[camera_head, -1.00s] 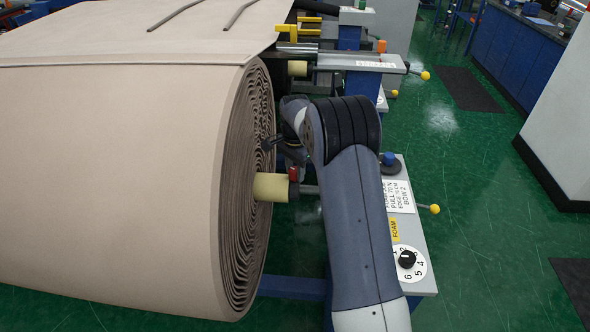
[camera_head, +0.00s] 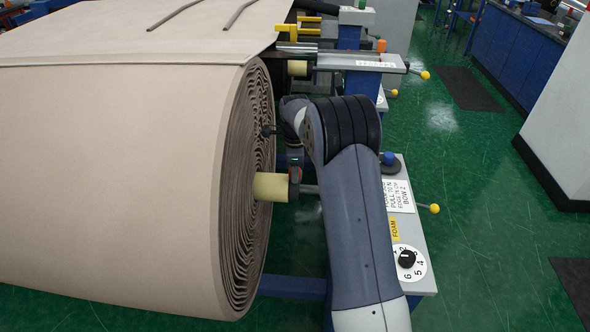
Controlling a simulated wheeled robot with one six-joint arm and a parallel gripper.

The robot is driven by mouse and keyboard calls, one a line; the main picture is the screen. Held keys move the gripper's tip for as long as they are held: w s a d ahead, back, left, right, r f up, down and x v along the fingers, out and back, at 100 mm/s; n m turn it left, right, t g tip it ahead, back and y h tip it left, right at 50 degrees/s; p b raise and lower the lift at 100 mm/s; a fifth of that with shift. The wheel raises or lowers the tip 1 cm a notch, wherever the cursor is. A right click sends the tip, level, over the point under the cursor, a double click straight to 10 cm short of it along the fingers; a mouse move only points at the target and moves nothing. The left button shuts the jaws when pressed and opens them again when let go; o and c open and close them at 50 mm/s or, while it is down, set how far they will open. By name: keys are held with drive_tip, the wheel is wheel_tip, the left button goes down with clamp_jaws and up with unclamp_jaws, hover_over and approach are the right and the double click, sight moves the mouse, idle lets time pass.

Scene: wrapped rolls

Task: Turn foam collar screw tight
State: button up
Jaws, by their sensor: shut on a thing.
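A pale yellow foam collar (camera_head: 271,187) sits at the core of the large beige wrapped roll (camera_head: 130,180), on a metal shaft. My gripper (camera_head: 293,168) is at this part, beside the collar and close to the roll's end face. It is shut on the screw, though the fingertips are small and partly hidden by my wrist and arm.
A grey-topped blue stand (camera_head: 416,260) labelled FOAM, with a numbered dial (camera_head: 408,262), stands right of my arm. A yellow-knobbed lever (camera_head: 434,209) sticks out from it. A second shaft with a yellow collar (camera_head: 297,68) lies behind. Green floor is open to the right.

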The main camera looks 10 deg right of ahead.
drive_tip(key=shift+r, duration=0.1)
idle(0.5)
drive_tip(key=o, duration=1)
wheel_tip(320, 180, up, 11)
drive_tip(key=b, duration=0.1)
drive_tip(key=shift+f, duration=0.2)
wheel_tip(320, 180, down, 11)
drive_tip(key=shift+p, duration=0.55)
drive_tip(key=shift+r, duration=0.1)
